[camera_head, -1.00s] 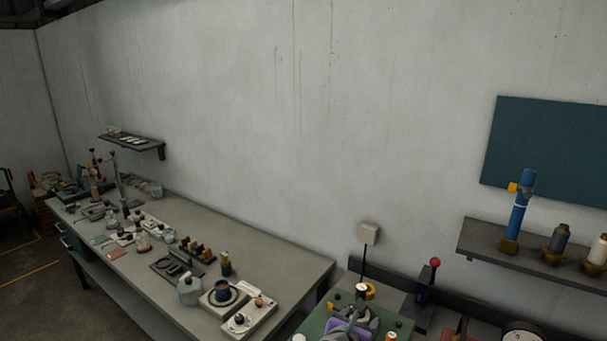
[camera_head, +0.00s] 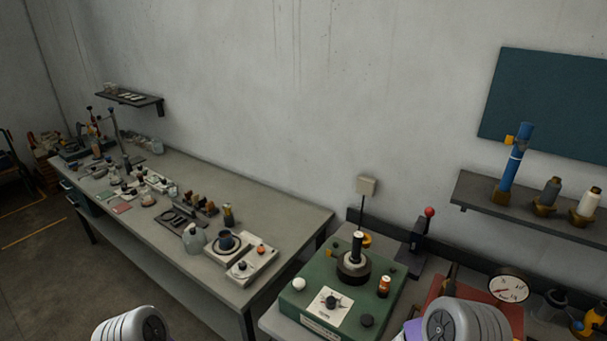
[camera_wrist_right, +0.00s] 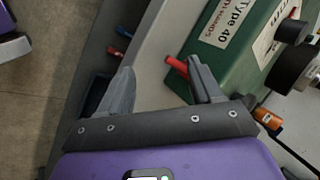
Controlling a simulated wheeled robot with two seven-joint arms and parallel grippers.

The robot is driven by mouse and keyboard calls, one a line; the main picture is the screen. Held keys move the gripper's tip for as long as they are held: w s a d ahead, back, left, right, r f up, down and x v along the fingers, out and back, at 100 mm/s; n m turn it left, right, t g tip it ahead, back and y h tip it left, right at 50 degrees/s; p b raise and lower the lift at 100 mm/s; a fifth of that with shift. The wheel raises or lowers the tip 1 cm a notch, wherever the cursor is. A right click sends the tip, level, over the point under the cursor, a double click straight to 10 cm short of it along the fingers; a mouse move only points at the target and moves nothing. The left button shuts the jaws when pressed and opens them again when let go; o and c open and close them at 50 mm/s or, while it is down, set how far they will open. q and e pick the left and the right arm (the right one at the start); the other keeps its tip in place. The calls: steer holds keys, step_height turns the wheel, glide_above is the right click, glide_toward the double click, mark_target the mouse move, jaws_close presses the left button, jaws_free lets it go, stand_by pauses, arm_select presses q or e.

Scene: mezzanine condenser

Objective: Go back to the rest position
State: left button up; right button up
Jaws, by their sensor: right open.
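My right gripper (camera_wrist_right: 160,82) shows in the right wrist view with its two grey fingers wide apart and nothing between them. It hangs over the grey bench edge, in front of the green machine (camera_wrist_right: 235,50) marked "Type 40". A red rod (camera_wrist_right: 176,66) sticks out close to the right finger; I cannot tell whether they touch. In the head view the green machine (camera_head: 325,295) stands on the bench, and my two grey arm links show at the bottom edge. My left gripper is not in view.
A long grey table (camera_head: 285,220) with several small instruments runs along the wall at left. A red-knobbed press (camera_head: 418,245), a dial gauge (camera_head: 508,287) and a wall shelf (camera_head: 475,190) with a blue cylinder (camera_head: 513,170) are at right. The floor (camera_head: 45,290) at left is clear.

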steer(key=s+a+f+n+g+y, duration=0.2)
steer(key=s+f+n+g, duration=0.15)
steer(key=s+n, duration=0.4)
steer(key=s+a+f+n+g+y, duration=0.1)
steer(key=s+f+n+g+y, duration=0.25)
steer(key=s, duration=0.75)
step_height(320, 180, down, 13)
steer(key=n+t+h+b, duration=0.1)
steer(key=n+b, duration=0.1)
steer(key=b, duration=1)
steer(key=shift+f+h+b, duration=0.15)
steer(key=shift+h+b, duration=0.15)
steer(key=shift+h, duration=0.05)
steer(key=shift+w+a, duration=0.1)
